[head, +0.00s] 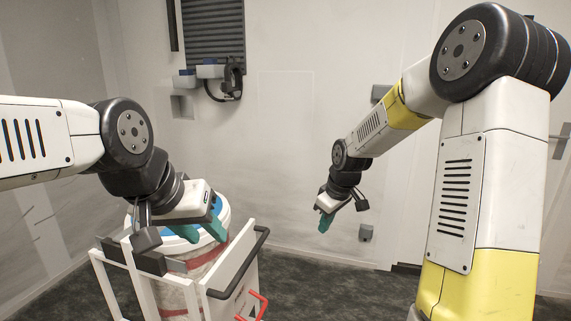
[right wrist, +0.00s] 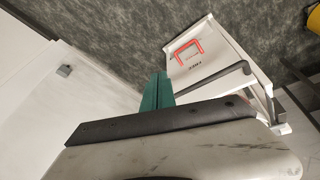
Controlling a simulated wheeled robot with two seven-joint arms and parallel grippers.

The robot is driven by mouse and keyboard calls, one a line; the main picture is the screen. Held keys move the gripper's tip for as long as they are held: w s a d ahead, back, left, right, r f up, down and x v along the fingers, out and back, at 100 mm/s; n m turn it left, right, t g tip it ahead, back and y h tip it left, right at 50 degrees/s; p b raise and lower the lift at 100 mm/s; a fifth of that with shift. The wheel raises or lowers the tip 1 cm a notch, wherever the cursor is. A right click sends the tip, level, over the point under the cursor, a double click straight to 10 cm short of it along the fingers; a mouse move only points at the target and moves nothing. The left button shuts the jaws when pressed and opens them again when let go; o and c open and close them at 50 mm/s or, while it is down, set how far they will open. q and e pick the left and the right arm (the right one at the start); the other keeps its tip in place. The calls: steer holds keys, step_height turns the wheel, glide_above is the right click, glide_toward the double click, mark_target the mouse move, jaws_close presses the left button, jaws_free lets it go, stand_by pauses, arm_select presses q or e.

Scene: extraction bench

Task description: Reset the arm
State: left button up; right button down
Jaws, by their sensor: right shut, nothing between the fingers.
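My left gripper (head: 204,232) has teal fingers and hangs over the near side of a white and red container in a cart. Its fingertips are spread apart, and I see nothing held between them. My right gripper (head: 325,221) hangs in free air to the right of the cart, pointing down, its teal fingers together and empty. In the right wrist view the closed teal fingers (right wrist: 157,90) show in front of the floor and cart. My right arm reaches in from the right side.
The white cart (head: 232,264) with a dark handle and red bracket holds the container (head: 222,215). A dark slatted panel (head: 213,35) with a hose and blue-topped boxes is on the back wall. The dark floor (head: 330,283) right of the cart is clear.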

steer(key=s+d+r+m+t, duration=0.1)
steer(key=s+r+m, duration=0.3)
steer(key=s+r, duration=0.3)
steer(key=s+d+r+m+t, duration=0.1)
steer(key=s+r+m, duration=0.3)
steer(key=s, duration=1.4)
steer(key=shift+s+d+r+m+t, duration=0.25)
steer(key=shift+d+r+t, duration=0.2)
steer(key=shift+r, duration=1.6)
